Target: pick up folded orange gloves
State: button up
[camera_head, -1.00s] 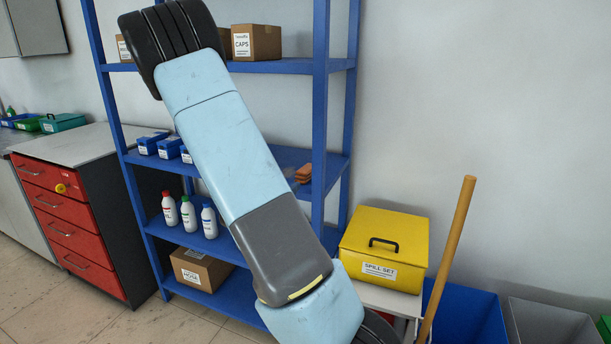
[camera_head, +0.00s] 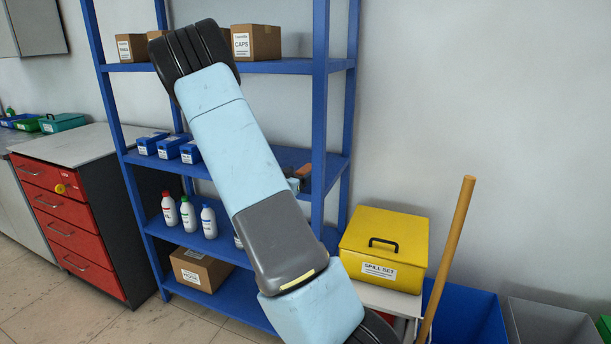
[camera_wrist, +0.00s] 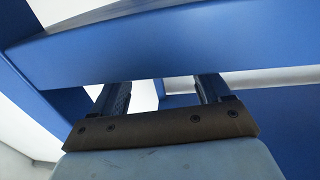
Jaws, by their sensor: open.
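The folded orange gloves (camera_head: 303,170) lie on the middle shelf of the blue rack, near its right post. In the head view only a small part of them shows. My arm and a small grey piece, likely part of my gripper, cover the rest. In the wrist view my gripper (camera_wrist: 163,84) has its two dark fingers spread apart with nothing between them. The fingers point in under a blue shelf edge. The gloves cannot be made out in the wrist view, and their exact distance from the fingers is unclear.
The blue rack (camera_head: 321,100) has a post just right of the gloves. A shelf beam (camera_wrist: 180,45) crosses close above my fingers. Blue boxes (camera_head: 168,148) stand left on the same shelf. A yellow spill box (camera_head: 385,235) and a wooden handle (camera_head: 450,250) stand to the right.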

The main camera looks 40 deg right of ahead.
aim_at(304, 169)
jog(key=x, duration=0.4)
jog(key=c, duration=1.1)
jog(key=shift+o, duration=0.2)
